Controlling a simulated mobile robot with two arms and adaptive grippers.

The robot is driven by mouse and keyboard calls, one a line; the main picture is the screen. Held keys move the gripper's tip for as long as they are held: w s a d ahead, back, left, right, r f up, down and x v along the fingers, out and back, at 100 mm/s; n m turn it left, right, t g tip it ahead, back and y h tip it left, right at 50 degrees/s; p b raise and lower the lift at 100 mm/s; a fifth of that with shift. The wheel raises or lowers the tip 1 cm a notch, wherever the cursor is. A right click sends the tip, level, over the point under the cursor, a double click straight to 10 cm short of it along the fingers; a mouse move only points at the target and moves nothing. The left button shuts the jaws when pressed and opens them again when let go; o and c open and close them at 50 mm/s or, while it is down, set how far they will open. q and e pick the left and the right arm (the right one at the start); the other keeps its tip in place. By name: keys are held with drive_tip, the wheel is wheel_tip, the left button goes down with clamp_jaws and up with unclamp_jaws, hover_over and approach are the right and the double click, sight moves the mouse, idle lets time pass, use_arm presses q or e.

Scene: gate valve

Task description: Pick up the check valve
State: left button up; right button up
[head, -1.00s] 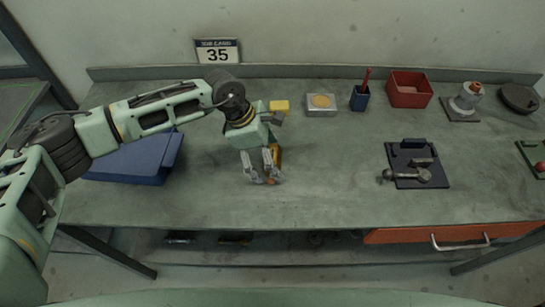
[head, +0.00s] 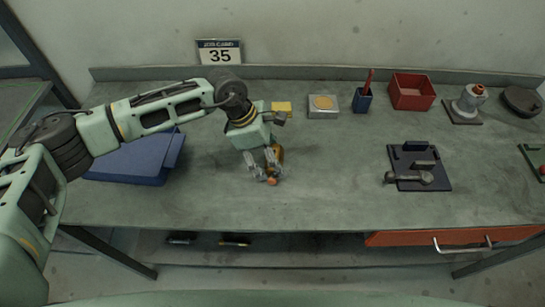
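My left gripper (head: 264,175) is low over the middle-left of the bench, its fingers pointing down toward the front edge. A small brass-coloured piece (head: 279,153), perhaps the check valve, shows behind and right of the right finger. A small orange-red end (head: 272,182) shows at the fingertips; I cannot tell whether it belongs to the same piece. The fingers hide much of it. The fingertips look close together, but whether they grip the piece is too small to tell. My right gripper is not in view.
A blue bin (head: 135,160) lies left under my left arm. A yellow block (head: 282,107), a silver box (head: 323,106), a blue cup (head: 363,100) and a red bin (head: 411,92) stand along the back. A dark board (head: 420,168) with metal parts lies right. The centre-front is clear.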

use_arm(q)
wheel_tip(320, 180, up, 3)
drive_tip(key=shift+w+r+b, duration=0.1)
drive_tip(key=shift+r+b, duration=0.05)
drive_tip(key=shift+b, duration=0.75)
drive_tip(key=s+d+r+b, duration=0.4)
drive_tip(key=s+d+r, duration=0.2)
drive_tip(key=d, duration=0.4)
drive_tip(key=shift+r, duration=0.75)
drive_tip(key=b, duration=0.3)
hover_over(277, 156)
drive_tip(key=a, duration=0.1)
drive_tip(key=shift+a, duration=0.2)
drive_tip(key=shift+f+b, duration=2.9)
drive_tip(key=shift+f, duration=0.75)
idle(0.5)
